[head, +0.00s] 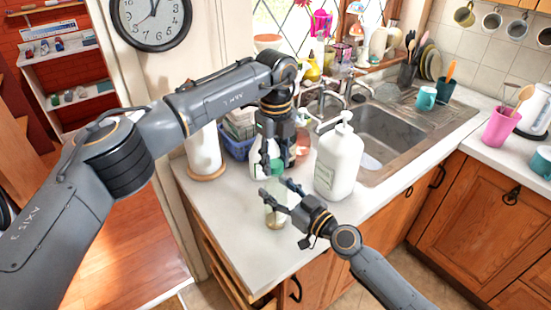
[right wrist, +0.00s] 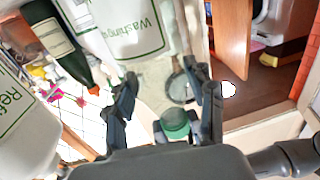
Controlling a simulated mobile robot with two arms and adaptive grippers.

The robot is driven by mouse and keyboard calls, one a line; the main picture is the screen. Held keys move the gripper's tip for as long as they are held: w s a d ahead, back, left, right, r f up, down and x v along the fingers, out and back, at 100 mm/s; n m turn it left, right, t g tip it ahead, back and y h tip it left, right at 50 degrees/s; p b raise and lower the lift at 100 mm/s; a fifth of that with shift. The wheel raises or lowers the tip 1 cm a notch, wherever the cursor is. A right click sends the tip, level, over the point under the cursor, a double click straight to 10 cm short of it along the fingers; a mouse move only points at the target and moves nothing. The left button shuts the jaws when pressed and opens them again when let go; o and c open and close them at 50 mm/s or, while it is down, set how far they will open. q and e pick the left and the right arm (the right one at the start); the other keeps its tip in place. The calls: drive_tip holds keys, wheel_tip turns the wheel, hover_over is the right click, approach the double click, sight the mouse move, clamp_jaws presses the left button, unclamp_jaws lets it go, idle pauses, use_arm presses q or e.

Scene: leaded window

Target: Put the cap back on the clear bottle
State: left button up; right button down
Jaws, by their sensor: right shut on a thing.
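The clear bottle (head: 275,213) stands on the worktop near its front edge. My right gripper (head: 279,193) reaches in from the right and is shut on the bottle's upper part. In the right wrist view the clear bottle (right wrist: 153,88) shows between the fingers. The green cap (head: 277,168) is at the top of the bottle, and it also shows in the right wrist view (right wrist: 175,123). I cannot tell whether it is seated or just above the neck. My left gripper (head: 273,162) points down at the cap, its fingers close beside it; whether they grip it is unclear.
A large white pump bottle (head: 339,160) stands close on the right, with the sink (head: 385,130) beyond. Another white bottle (head: 258,160) is just behind my left gripper. A paper roll (head: 203,153) stands at the left. The worktop (head: 225,215) is clear to the front left.

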use_arm(q)
clamp_jaws()
drive_tip(key=m, duration=0.6)
drive_tip(key=shift+m, duration=0.4)
drive_tip(key=m, duration=1)
drive_tip(key=shift+m, duration=0.3)
drive_tip(key=m, duration=1)
drive_tip(key=o, duration=0.9)
unclamp_jaws()
drive_tip(key=shift+o, duration=0.2)
wheel_tip(320, 180, up, 12)
